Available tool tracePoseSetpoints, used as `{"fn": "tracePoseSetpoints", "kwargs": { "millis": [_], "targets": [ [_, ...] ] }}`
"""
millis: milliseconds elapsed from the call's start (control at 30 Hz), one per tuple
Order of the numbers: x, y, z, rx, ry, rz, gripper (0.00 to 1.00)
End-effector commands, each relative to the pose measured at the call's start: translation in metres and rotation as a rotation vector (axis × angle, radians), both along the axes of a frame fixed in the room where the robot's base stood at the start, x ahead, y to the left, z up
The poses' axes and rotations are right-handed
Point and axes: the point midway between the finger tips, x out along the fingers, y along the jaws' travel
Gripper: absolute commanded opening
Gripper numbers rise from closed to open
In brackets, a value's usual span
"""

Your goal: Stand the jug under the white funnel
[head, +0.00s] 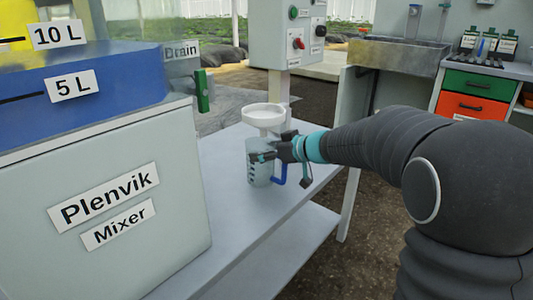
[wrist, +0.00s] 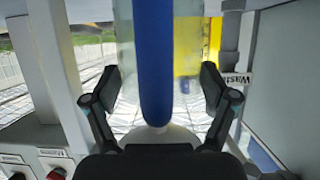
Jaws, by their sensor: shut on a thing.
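The jug (head: 256,172) is clear with dark markings and a blue handle (head: 280,174). It is upright at the bench in the head view, below the white funnel (head: 264,115). The funnel's lower part is close above the jug's mouth; the exact gap is hard to see. My gripper (head: 266,154) is shut on the jug from the right, at its upper part. In the wrist view my gripper's fingers (wrist: 162,85) are on either side of the jug, with the blue handle (wrist: 154,60) between them. The funnel's white edge shows low there. Whether the jug's base touches the bench is unclear.
The Plenvik mixer (head: 115,205) stands left of the jug, with a green drain handle (head: 202,91) above the bench. A control box (head: 287,33) with buttons stands behind the funnel. The grey bench (head: 265,215) is bare in front of the jug. A sink (head: 398,57) is farther back.

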Motion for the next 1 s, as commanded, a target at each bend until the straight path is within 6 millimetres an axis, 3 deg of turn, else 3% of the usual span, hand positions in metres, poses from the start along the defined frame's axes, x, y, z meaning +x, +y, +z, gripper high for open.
{"fn": "tracePoseSetpoints", "kwargs": {
  "millis": [267, 300, 333, 767, 1000],
  "targets": [
    [0.000, 0.000, -0.003, 0.000, 0.000, 0.000, 0.30],
    [0.000, 0.000, -0.002, -0.001, -0.001, 0.000, 0.94],
    [0.000, 0.000, -0.002, -0.001, -0.001, 0.000, 1.00],
    [-0.001, -0.001, 0.002, -0.001, -0.002, 0.000, 1.00],
    [-0.021, -0.029, 0.019, 0.000, -0.003, -0.003, 1.00]
  ]
}}
